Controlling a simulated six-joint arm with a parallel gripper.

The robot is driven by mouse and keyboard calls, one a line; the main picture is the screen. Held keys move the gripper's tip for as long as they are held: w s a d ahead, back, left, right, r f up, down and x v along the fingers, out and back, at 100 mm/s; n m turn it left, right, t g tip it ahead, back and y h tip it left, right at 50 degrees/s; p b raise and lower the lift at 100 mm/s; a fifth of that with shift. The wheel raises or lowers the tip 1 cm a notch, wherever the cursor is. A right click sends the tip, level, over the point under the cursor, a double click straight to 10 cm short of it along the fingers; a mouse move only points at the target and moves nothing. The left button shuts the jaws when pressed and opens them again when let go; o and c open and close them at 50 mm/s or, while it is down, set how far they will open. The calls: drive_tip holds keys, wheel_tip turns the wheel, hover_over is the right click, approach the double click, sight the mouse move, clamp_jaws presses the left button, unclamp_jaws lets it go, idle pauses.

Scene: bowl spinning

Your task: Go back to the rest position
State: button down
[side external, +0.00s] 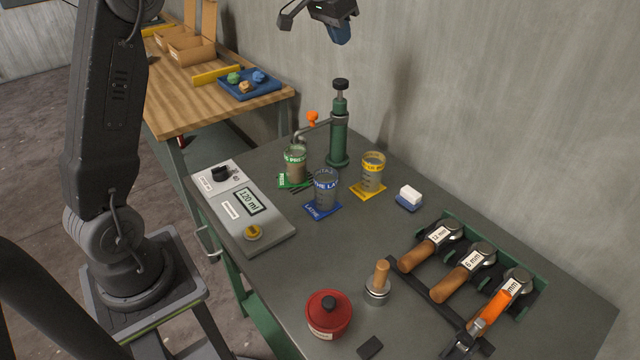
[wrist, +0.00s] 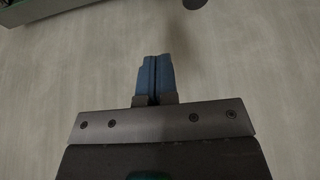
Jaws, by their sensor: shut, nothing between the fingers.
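My gripper (side external: 341,33) is at the top of the side view, high above the back of the grey bench (side external: 350,240) and in front of the wall. Its blue fingers are together and empty. In the wrist view my gripper (wrist: 154,78) shows the two blue fingers side by side, with a thin dark line between them. The gripper is apart from everything on the bench. My upper arm is partly cut off by the top of the side view.
Below my gripper stands a tall green pump (side external: 339,130). Labelled cups, green (side external: 296,165), blue (side external: 326,190) and yellow (side external: 372,172), stand near it. A control panel (side external: 240,205), red pot (side external: 328,315), tamper (side external: 378,285) and handled tools (side external: 460,285) occupy the bench. A wooden table (side external: 190,100) is behind.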

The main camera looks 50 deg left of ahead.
drive_tip(key=s+d, duration=0.6)
drive_tip(key=s, duration=0.5)
drive_tip(key=s+d, duration=0.7)
drive_tip(key=s, duration=0.5)
drive_tip(key=s+d+f, duration=0.2)
drive_tip(key=s+f, duration=0.5)
drive_tip(key=s, duration=0.2)
drive_tip(key=shift+s+f+t, duration=0.2)
drive_tip(key=shift+t, duration=0.2)
